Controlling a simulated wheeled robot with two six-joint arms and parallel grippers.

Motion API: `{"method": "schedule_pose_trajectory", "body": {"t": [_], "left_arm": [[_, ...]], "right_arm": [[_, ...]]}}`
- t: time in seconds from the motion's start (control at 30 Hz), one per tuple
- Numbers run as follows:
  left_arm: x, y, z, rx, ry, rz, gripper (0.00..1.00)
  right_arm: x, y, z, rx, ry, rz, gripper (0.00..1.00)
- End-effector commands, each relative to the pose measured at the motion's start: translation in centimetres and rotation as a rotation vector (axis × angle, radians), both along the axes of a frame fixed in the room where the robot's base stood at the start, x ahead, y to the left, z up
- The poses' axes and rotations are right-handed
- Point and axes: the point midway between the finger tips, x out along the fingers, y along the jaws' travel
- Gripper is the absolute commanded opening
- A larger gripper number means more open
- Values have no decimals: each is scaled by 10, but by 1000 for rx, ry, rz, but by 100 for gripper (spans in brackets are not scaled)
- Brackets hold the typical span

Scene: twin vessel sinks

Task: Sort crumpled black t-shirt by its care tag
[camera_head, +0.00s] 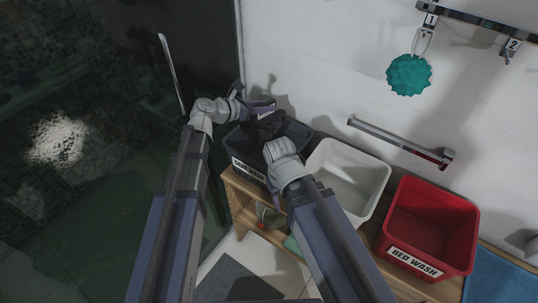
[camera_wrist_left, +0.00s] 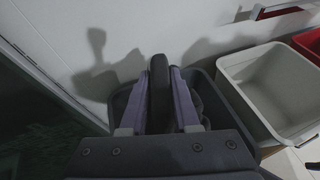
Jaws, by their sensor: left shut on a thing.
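A crumpled black t-shirt (camera_head: 266,127) hangs at the dark bin in the head view. My left gripper (camera_head: 260,106) is shut on it, above the bin. In the left wrist view, dark cloth (camera_wrist_left: 159,88) stands up between the two fingers. The dark grey bin (camera_head: 300,131) has a white label on its front that I cannot read fully. I see no care tag on the shirt. My right arm's wrist is in front of the dark bin, and its gripper jaws are hidden. A white bin (camera_head: 372,180) and a red bin (camera_head: 459,215) labelled RED WASH stand to the right.
The bins stand on a wooden bench (camera_head: 237,193). A metal towel bar (camera_head: 397,141) is on the wall behind. A teal scrubber (camera_head: 409,75) hangs from hook 1. A blue cloth (camera_head: 502,277) lies at lower right. Dark glass (camera_head: 100,120) is at the left.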

Motion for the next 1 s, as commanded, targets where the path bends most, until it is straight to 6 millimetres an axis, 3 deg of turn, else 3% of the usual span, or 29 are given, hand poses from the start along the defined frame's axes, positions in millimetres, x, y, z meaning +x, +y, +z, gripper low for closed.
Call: {"method": "schedule_pose_trajectory", "body": {"t": [0.6,0.93,0.97,1.0], "left_arm": [[0,0,-58,-1,-1,0,0],[0,0,-59,0,0,0,0],[0,0,-59,0,0,0,31],[0,0,-59,0,0,0,35]], "right_arm": [[0,0,-58,0,0,1,50],[0,0,-59,0,0,1,50],[0,0,-59,0,0,1,50],[0,0,-59,0,0,1,50]]}}
